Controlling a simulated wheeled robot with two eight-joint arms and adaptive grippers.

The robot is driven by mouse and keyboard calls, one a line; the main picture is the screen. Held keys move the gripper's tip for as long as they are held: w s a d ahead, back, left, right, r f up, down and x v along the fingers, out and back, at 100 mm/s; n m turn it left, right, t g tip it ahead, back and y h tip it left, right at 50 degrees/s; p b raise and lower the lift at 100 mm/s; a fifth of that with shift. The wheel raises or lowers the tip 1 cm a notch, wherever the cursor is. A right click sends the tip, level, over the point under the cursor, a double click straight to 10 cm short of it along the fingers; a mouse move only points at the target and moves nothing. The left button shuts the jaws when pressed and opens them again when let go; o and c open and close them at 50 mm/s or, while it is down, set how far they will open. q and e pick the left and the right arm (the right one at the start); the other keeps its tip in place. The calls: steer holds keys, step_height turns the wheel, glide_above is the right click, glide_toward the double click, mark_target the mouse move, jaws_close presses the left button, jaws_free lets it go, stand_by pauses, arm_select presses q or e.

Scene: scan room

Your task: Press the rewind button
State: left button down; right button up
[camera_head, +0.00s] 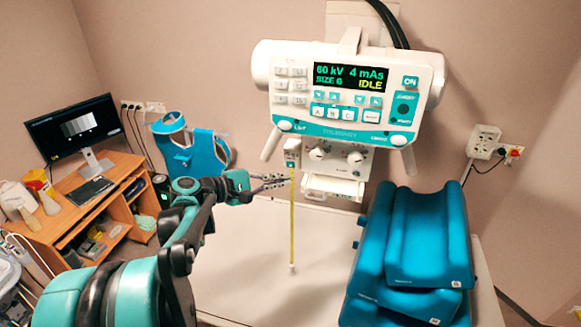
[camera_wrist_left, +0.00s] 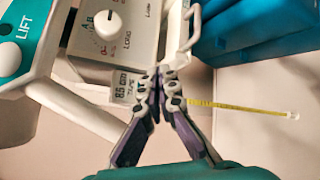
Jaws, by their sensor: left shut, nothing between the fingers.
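A small tape measure unit (camera_head: 291,153) sits at the lower left of the X-ray head, with a yellow tape (camera_head: 292,225) hanging straight down from it. In the wrist view the unit shows a small display with digits (camera_wrist_left: 122,84), just left of my fingertips. The tape (camera_wrist_left: 235,107) also shows there, running right to a white end piece. My left gripper (camera_head: 288,180) is shut and empty, its tips at or just below the unit; I cannot tell whether they touch it. The wrist view shows the shut tips (camera_wrist_left: 160,77). I cannot make out the rewind button; the fingers may hide it.
The X-ray control panel (camera_head: 350,135) is above, reading IDLE. Knobs (camera_head: 318,154) and a handle rail (camera_head: 333,188) are just right of the gripper. Blue cushions (camera_head: 428,235) are stacked on the pale table (camera_head: 240,250). A desk with a monitor (camera_head: 75,128) stands at left.

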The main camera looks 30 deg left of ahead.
arm_select(q)
steer(key=shift+w+a, duration=0.2)
steer(key=shift+w, duration=0.65)
steer(key=shift+w+a, duration=0.2)
steer(key=shift+w, duration=0.65)
steer(key=shift+w+b, duration=0.1)
steer(key=shift+b, duration=0.25)
steer(key=shift+w+a, duration=0.1)
steer(key=shift+w, duration=0.2)
steer(key=shift+w+a, duration=0.1)
steer(key=shift+w, duration=0.25)
stand_by(0.5)
steer(key=shift+s, duration=0.1)
steer(key=shift+s+d, duration=0.25)
steer(key=shift+s, duration=0.45)
steer(key=s, duration=0.2)
steer(key=s+d, duration=0.1)
steer(key=s, duration=0.1)
steer(key=shift+s, duration=0.4)
